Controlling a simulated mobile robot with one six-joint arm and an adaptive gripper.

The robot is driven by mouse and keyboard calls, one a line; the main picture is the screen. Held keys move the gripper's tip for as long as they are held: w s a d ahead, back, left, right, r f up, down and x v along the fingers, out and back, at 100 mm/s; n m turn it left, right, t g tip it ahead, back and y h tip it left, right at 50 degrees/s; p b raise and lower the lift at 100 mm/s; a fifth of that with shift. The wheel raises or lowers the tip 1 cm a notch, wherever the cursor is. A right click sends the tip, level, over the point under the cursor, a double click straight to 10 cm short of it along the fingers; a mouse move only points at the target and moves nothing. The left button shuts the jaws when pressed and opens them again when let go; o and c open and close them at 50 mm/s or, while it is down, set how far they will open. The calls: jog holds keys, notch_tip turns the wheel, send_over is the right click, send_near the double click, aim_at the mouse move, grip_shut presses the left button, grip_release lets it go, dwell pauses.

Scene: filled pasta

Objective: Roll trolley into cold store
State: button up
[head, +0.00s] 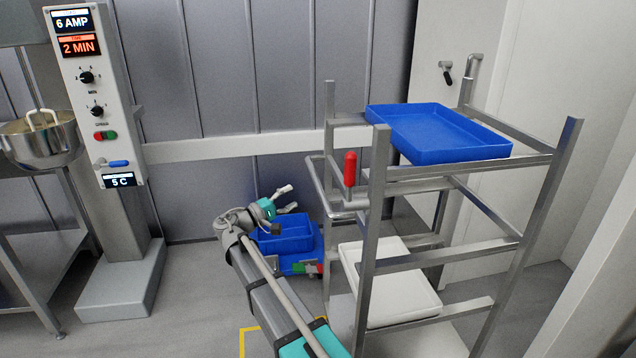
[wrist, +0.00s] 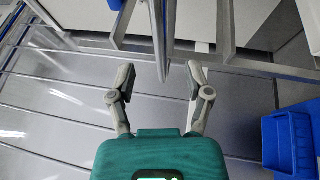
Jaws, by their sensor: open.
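The trolley (head: 376,220) is an open metal rack right of centre in the head view. A blue tray (head: 435,130) lies on its top level and a white tray (head: 390,285) lower down. A bent metal push bar (head: 318,185) sticks out on its left side. My gripper (head: 284,199) is open and empty, left of this bar. In the wrist view, a metal bar (wrist: 166,45) reaches down between the fingertips of my open gripper (wrist: 162,80), with space on both sides. I cannot tell how deep the bar lies between them.
A blue bin (head: 290,236) stands low behind my gripper and also shows in the wrist view (wrist: 290,145). A mixer column (head: 110,110) stands left. A pale panel with a handle (head: 470,78) is behind the trolley.

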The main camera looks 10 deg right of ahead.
aim_at(317, 183)
jog(key=p+x, duration=0.1)
jog(key=x, duration=0.8)
jog(key=shift+w+d+r, duration=0.1)
jog(key=shift+w+d, duration=0.05)
jog(key=shift+d, duration=0.1)
grip_shut()
